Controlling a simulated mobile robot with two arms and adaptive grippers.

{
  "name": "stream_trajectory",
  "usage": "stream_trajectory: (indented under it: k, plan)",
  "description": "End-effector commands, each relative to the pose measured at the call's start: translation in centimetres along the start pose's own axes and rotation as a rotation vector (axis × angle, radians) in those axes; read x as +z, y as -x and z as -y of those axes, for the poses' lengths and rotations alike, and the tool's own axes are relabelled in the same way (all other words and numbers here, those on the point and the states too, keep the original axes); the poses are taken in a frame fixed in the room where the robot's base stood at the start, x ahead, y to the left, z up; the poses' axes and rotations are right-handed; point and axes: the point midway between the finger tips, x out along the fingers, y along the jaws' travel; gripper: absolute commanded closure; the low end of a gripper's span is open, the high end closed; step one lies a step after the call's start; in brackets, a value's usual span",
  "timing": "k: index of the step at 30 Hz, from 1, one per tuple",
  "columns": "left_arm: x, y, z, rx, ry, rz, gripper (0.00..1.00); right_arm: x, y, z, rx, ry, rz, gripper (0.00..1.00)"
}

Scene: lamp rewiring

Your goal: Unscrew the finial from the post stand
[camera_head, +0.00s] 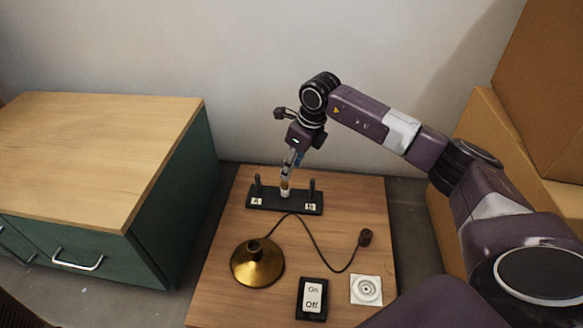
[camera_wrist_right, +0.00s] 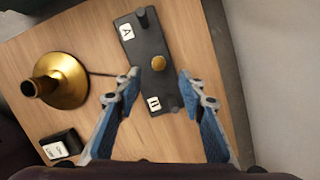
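The black post stand (camera_head: 265,204) lies near the back of the small wooden table, with a dark post at each end and white labels. The wrist view shows it too (camera_wrist_right: 146,45), with labels A and B. The small gold finial (camera_wrist_right: 158,63) is at the middle of the stand, between the end posts. My right gripper (camera_head: 287,176) points down over the stand's middle. In the wrist view its blue fingers (camera_wrist_right: 159,84) are spread apart, with the finial seen in the gap between the tips. My left gripper is not in view.
A brass lamp base (camera_head: 258,263) with a dark cord stands in front of the stand. A cord connector (camera_head: 366,238), an On/Off switch (camera_head: 312,297) and a white square plate (camera_head: 366,290) lie nearby. A green cabinet (camera_head: 110,170) is left, cardboard boxes (camera_head: 478,140) right.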

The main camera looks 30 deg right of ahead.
Motion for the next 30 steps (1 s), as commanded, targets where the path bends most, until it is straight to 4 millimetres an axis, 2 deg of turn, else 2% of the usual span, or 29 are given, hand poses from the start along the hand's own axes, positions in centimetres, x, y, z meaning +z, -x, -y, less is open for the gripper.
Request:
stream_trajectory:
  k: [9,15,25,30]
  plan:
    - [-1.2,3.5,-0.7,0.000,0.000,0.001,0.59,-0.1,-4.8,-0.2,0.004,0.000,0.000,0.63]
    - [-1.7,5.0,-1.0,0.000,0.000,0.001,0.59,0.0,-6.9,-0.2,0.003,0.001,0.001,0.63]
    - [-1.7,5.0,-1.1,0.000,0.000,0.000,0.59,0.1,-7.1,-0.2,0.003,0.001,0.002,0.63]
    - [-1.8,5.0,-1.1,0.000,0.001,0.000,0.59,0.1,-7.1,-0.2,0.003,0.001,0.001,0.82]
